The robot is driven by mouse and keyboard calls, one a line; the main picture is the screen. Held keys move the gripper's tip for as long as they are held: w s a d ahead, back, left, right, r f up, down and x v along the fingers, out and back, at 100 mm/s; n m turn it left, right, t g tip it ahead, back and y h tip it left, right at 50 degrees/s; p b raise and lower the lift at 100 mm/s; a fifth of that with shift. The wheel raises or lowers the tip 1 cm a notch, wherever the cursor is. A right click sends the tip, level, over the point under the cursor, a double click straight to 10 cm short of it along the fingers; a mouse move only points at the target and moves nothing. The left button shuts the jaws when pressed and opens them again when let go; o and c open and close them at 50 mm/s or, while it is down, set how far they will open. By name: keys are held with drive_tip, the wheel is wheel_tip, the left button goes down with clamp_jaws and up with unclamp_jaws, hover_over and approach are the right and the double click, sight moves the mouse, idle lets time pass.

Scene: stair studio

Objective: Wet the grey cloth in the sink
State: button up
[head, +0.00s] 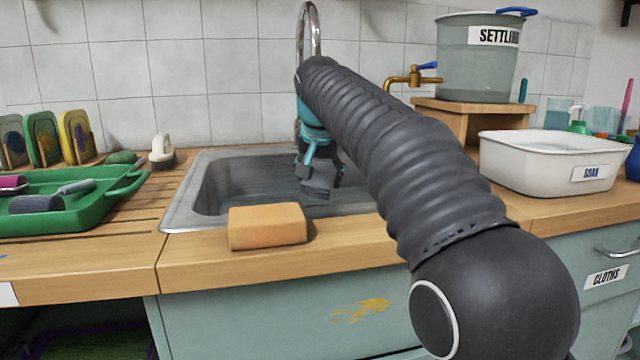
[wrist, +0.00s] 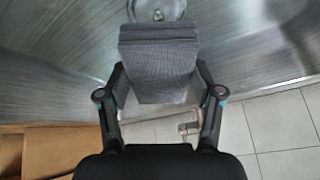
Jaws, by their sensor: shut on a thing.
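The grey cloth (wrist: 160,68) is a folded, ribbed bundle between the fingers of my gripper (wrist: 160,88) in the wrist view. My gripper is shut on it. In the head view my gripper (head: 318,172) points down into the metal sink (head: 235,185), and the cloth (head: 318,190) hangs below the fingers, inside the basin's outline. The sink's drain (wrist: 157,10) shows just beyond the cloth in the wrist view. The chrome tap (head: 308,22) rises behind my arm; its spout end is hidden. I cannot see any running water, nor tell whether the cloth is wet.
An orange sponge block (head: 267,226) lies on the front edge of the sink. A green tray (head: 100,205) with tools is at the left. A white SOAK basin (head: 545,165) and a SETTLING bucket (head: 475,65) with a brass tap (head: 408,80) stand at the right.

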sight(319, 177)
drive_tip(key=shift+r+p, duration=2.85)
drive_tip(key=shift+r, duration=1.4)
drive_tip(key=shift+r, duration=2)
